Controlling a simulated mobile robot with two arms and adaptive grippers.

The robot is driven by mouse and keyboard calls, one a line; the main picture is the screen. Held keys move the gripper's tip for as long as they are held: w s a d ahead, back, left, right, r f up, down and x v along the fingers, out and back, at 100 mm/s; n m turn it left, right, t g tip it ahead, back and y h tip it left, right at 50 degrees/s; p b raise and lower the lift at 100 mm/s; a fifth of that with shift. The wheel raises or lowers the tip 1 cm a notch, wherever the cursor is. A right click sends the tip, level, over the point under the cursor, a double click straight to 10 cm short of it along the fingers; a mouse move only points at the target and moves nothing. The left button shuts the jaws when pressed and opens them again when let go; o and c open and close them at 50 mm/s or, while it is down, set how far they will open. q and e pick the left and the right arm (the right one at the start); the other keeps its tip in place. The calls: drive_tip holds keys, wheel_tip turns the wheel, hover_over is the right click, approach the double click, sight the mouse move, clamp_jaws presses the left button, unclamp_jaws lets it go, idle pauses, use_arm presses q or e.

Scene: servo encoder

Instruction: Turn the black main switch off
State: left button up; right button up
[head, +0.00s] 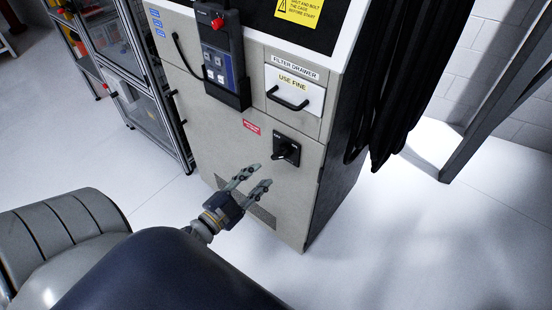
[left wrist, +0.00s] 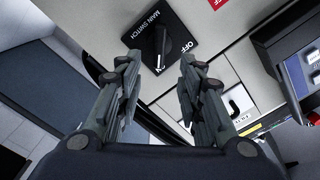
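The black main switch (head: 287,150) is a square plate with a rotary knob on the front of the grey cabinet. In the left wrist view the plate reads MAIN SWITCH and OFF, and the knob (left wrist: 161,42) has a white mark at its lower end, not in line with the OFF lettering. My left gripper (head: 262,174) is open and empty, below and left of the switch in the head view, its fingers pointing at it. In the left wrist view the knob appears between the fingertips (left wrist: 160,57); the fingers seem short of it. My right gripper is out of view.
Above the switch is a filter drawer (head: 295,90) with a black handle. A control pendant (head: 222,65) with a red button hangs to its left. Black hanging cables (head: 395,90) are at the cabinet's right side. White floor (head: 390,240) is clear at right.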

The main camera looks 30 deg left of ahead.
sight(278, 158)
use_arm(q)
drive_tip(key=w, duration=0.5)
drive_tip(key=w+p, duration=0.1)
drive_tip(key=w, duration=0.2)
drive_tip(key=shift+w+d, duration=0.25)
drive_tip(key=shift+d, duration=0.1)
drive_tip(key=shift+w, duration=0.3)
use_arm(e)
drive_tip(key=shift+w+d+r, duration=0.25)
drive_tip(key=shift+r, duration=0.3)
use_arm(q)
drive_tip(key=shift+c, duration=0.6)
